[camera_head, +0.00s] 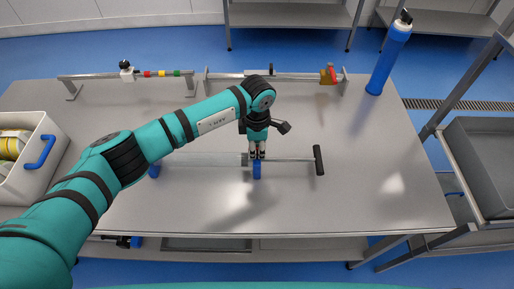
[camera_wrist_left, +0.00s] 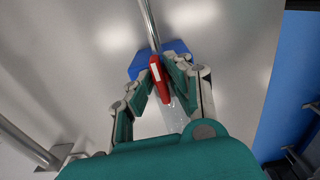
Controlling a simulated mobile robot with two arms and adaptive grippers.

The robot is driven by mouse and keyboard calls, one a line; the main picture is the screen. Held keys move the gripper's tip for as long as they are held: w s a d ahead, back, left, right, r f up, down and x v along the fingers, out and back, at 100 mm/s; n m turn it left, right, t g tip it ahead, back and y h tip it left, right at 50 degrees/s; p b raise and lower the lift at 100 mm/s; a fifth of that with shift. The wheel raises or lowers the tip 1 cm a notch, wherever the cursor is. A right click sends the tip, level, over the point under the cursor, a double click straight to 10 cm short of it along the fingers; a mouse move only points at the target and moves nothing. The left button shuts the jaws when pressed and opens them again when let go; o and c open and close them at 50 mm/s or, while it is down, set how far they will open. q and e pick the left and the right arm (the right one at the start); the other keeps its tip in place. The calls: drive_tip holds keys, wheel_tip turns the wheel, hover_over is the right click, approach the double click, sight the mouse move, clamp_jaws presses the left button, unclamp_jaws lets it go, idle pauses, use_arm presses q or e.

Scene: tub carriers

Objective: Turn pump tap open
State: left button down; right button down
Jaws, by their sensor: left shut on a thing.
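The pump lies across the middle of the table, with a clear barrel, a blue end block (camera_head: 257,170) and a steel rod ending in a black T-handle (camera_head: 319,160). In the left wrist view, the red tap (camera_wrist_left: 160,84) with a white stripe sits at the blue block (camera_wrist_left: 177,47). My left gripper (camera_head: 257,152) reaches down over the block, and its fingers are shut on the red tap from both sides. The head view hides the tap behind the gripper. My right gripper is not in view.
A rail with a white and black fitting (camera_head: 126,71) stands at the back left. Another rail holds a red valve (camera_head: 329,74) at the back. A tall blue cylinder (camera_head: 388,60) stands back right. A white bin (camera_head: 40,175) is at the left. The front right table is clear.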

use_arm(q)
drive_tip(key=n+b, duration=0.5)
drive_tip(key=shift+f, duration=0.2)
drive_tip(key=n+b, duration=0.3)
drive_tip(key=shift+n, duration=0.3)
drive_tip(key=n+b, duration=0.4)
drive_tip(key=n, duration=0.1)
drive_tip(key=shift+b, duration=0.4)
drive_tip(key=shift+r+n+b, duration=0.15)
drive_tip(key=shift+n+b, duration=0.45)
drive_tip(key=shift+n, duration=0.4)
drive_tip(key=shift+r+n+b, duration=0.1)
drive_tip(key=shift+n+b, duration=0.45)
drive_tip(key=shift+n, duration=0.45)
drive_tip(key=c, duration=1.2)
unclamp_jaws()
drive_tip(key=shift+c, duration=0.2)
